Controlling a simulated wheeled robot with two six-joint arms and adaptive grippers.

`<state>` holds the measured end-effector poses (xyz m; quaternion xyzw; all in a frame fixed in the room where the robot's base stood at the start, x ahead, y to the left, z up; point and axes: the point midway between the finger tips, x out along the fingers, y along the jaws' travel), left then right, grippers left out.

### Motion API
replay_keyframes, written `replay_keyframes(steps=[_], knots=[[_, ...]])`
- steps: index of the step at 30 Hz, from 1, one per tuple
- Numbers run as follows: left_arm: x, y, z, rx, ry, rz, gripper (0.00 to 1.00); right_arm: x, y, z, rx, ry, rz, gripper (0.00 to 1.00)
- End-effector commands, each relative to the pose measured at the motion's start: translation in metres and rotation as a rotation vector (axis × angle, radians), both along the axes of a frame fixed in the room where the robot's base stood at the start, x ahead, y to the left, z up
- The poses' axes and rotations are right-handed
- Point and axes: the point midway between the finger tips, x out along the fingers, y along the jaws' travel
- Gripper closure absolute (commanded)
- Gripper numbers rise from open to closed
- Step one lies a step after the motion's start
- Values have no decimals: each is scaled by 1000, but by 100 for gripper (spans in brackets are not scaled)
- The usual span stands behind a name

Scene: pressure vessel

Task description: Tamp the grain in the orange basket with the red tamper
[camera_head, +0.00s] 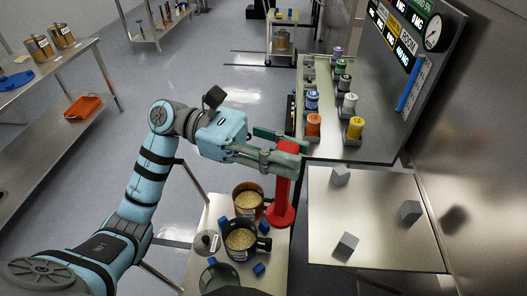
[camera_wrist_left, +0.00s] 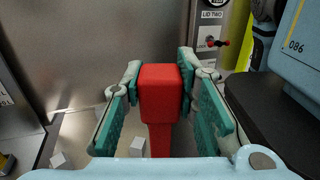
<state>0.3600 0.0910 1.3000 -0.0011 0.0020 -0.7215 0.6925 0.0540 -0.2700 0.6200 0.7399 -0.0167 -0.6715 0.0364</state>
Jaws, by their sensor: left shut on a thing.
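The red tamper (camera_head: 281,190) is upright, with a square-topped handle and a wide round foot. My left gripper (camera_head: 290,152) is shut on the handle near its top. In the left wrist view the red handle (camera_wrist_left: 160,92) sits between the two green-padded fingers. The orange basket (camera_head: 238,192) holds pale grain (camera_head: 248,199) and stands on a small metal table. The tamper's foot is just right of and in front of this basket, not over the grain. I cannot tell whether the foot touches the table. My right gripper is not in view.
A metal bench (camera_head: 375,240) with grey cubes is at right. A shelf of colored canisters (camera_head: 313,126) stands behind.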

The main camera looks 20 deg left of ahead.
Motion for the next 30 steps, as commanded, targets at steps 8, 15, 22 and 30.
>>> replay_keyframes(steps=[8, 15, 22, 30], knots=[[39, 0, -18, -2, -1, 124, 100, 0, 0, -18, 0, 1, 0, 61], [93, 12, -49, -1, 0, 320, 100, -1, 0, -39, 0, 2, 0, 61], [157, 43, -105, 3, 2, 598, 100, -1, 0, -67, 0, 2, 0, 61], [223, 102, -202, 5, 2, 981, 100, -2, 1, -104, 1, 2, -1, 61]])
